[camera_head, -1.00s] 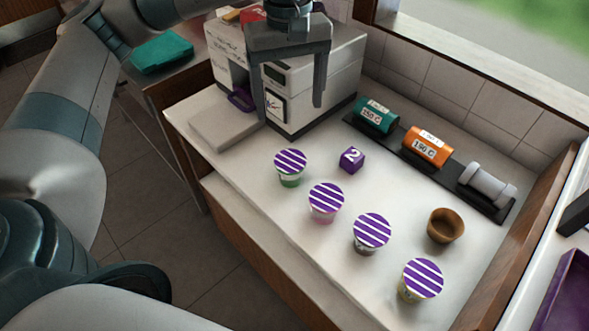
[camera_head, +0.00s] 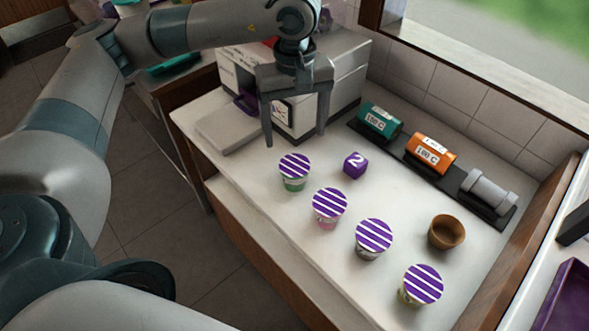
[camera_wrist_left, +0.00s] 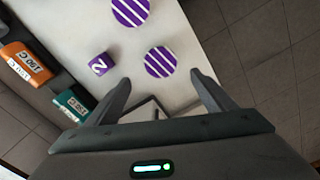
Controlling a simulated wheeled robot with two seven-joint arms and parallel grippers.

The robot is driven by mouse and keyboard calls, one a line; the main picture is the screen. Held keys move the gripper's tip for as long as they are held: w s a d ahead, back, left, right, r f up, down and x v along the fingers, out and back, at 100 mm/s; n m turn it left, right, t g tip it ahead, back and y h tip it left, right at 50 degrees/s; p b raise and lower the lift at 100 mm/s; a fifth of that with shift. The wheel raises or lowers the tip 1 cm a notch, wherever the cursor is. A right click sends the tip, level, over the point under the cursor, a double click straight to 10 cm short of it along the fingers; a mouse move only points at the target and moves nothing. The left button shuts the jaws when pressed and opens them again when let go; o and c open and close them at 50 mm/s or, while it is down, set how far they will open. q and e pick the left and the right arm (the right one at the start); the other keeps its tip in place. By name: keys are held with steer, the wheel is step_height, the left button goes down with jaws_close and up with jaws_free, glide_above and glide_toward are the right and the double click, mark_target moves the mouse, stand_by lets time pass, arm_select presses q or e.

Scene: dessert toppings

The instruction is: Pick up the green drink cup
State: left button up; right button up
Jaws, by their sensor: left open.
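The green drink cup (camera_head: 293,184) stands upright on the white counter, with a purple-and-white striped lid. It is the farthest back of several striped-lid cups. My left gripper (camera_head: 296,138) is open and empty, pointing down, above and just behind the green cup. In the left wrist view, a striped lid, which appears to be the green cup's (camera_wrist_left: 160,62), lies just beyond the gap between the open fingertips (camera_wrist_left: 160,79). Its green body is hidden there by the lid. My right gripper is not in view.
A pink cup (camera_head: 328,222), a dark-bodied cup (camera_head: 373,240) and a yellowish cup (camera_head: 420,287) run toward the front right. A purple number-2 cube (camera_head: 355,165) sits right of the green cup. A white machine (camera_head: 345,75) stands behind my gripper. A brown bowl (camera_head: 446,232) is at right.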

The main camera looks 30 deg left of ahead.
arm_select(q)
steer(key=p, duration=0.2)
glide_above(295, 165)
step_height(295, 165, down, 6)
steer(key=shift+a+r, duration=0.1)
steer(key=shift+r, duration=0.15)
steer(key=shift+w+f, duration=0.1)
steer(key=shift+f, duration=0.5)
step_height(295, 165, down, 2)
steer(key=shift+p, duration=1.1)
steer(key=shift+s+f+p, duration=0.2)
steer(key=shift+f+p, duration=0.25)
steer(key=shift+f, duration=1.15)
steer(key=c, duration=1.2)
